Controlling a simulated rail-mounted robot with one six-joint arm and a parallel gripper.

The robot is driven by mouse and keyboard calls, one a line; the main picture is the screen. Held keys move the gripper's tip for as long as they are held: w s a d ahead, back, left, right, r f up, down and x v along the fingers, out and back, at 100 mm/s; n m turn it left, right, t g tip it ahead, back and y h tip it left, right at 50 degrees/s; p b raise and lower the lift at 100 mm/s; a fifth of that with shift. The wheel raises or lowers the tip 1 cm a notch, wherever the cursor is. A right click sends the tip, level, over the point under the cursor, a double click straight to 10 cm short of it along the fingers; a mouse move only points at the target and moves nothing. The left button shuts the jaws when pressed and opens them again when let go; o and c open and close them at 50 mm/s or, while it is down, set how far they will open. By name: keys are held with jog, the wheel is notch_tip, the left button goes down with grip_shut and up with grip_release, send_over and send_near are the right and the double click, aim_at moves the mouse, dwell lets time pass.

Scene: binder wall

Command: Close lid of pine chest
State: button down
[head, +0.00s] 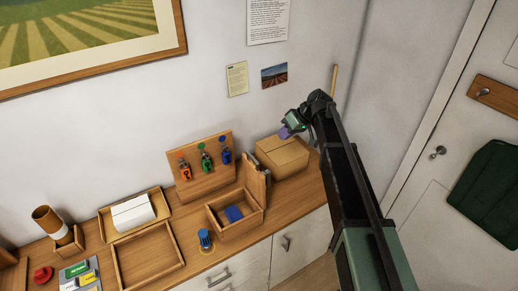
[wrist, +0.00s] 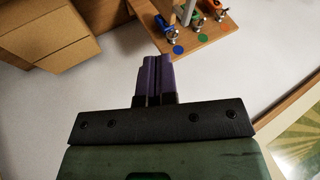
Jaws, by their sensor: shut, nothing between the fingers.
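The pine chest (head: 225,224) is a small open-topped wooden box on the counter in the head view, with a blue item (head: 234,213) inside. Its lid (head: 256,182) stands raised, upright along the chest's back right side, with grey metal pieces near its top. My gripper (head: 284,132) has purple fingers and is up and to the right of the lid, above a cardboard box, apart from both. In the wrist view the fingers (wrist: 154,78) are shut together and empty. I cannot clearly make out the chest in the wrist view.
The cardboard box (head: 284,157) sits right behind the lid. A wooden rack (head: 205,153) with red, green and blue-handled tools stands behind the chest. A blue-topped item (head: 205,240), an empty wooden tray (head: 148,257) and a tray with white paper (head: 132,212) lie left.

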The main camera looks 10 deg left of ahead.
jog(key=b+x, duration=0.2)
jog(key=x, duration=0.1)
jog(key=s+b+x, duration=0.1)
jog(key=b+x, duration=0.2)
jog(key=x, duration=0.1)
jog(key=a+r+b+x, duration=0.1)
jog(key=b+x, duration=0.2)
jog(key=x, duration=0.1)
jog(key=shift+s+a+f, duration=0.2)
jog(key=shift+s, duration=0.15)
jog(key=shift+s+a, duration=0.2)
jog(key=shift+s, duration=0.05)
jog(key=shift+a, duration=0.15)
